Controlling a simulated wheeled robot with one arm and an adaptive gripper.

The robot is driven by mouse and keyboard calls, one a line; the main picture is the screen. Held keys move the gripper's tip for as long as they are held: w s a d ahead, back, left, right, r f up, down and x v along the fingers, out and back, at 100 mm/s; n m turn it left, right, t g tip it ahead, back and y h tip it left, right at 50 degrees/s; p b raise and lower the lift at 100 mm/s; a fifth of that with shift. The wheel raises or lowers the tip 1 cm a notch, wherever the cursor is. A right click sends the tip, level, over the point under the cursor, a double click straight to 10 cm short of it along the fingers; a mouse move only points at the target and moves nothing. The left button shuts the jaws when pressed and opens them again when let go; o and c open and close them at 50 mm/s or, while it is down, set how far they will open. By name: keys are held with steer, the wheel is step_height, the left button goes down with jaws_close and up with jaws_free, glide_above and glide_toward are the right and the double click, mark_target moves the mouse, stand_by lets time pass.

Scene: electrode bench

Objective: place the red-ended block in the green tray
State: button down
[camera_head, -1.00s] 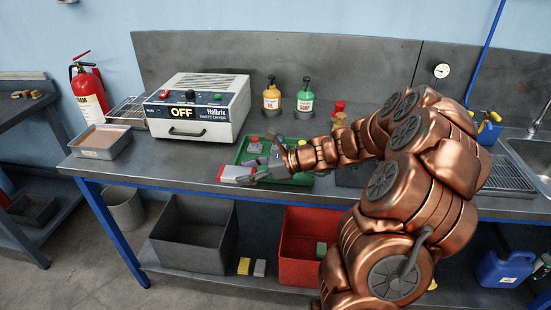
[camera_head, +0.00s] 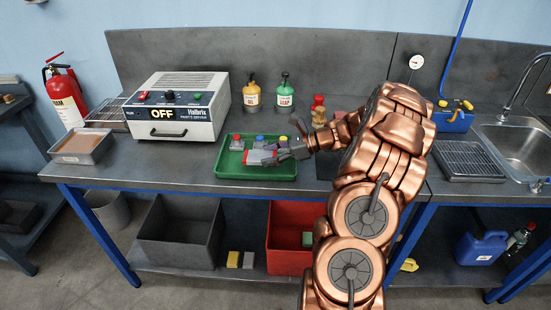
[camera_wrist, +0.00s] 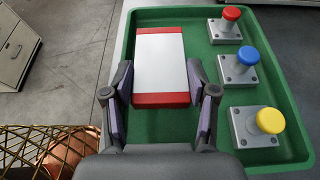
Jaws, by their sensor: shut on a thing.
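The red-ended block (camera_wrist: 159,62), white on top with a red band at each end, is between the fingers of my gripper (camera_wrist: 160,84) in the wrist view. The fingers are shut on its sides near one end. In the head view the block (camera_head: 259,157) and my gripper (camera_head: 284,152) are over the green tray (camera_head: 233,170). In the wrist view the block lies over the left part of the tray (camera_wrist: 295,140). I cannot tell whether its underside touches the tray floor.
Three grey-based buttons stand in the tray: red (camera_wrist: 231,13), blue (camera_wrist: 248,56) and yellow (camera_wrist: 270,121). The parts dryer (camera_head: 178,105) stands behind and left. Oil (camera_head: 251,95) and soap (camera_head: 285,93) bottles stand behind the tray.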

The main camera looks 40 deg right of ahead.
steer(key=shift+d, duration=1.05)
steer(key=shift+f+p, duration=0.8)
steer(key=shift+f, duration=0.95)
steer(key=shift+c, duration=1.6)
jaws_free()
steer(key=shift+f, duration=0.1)
steer(key=shift+d, duration=0.1)
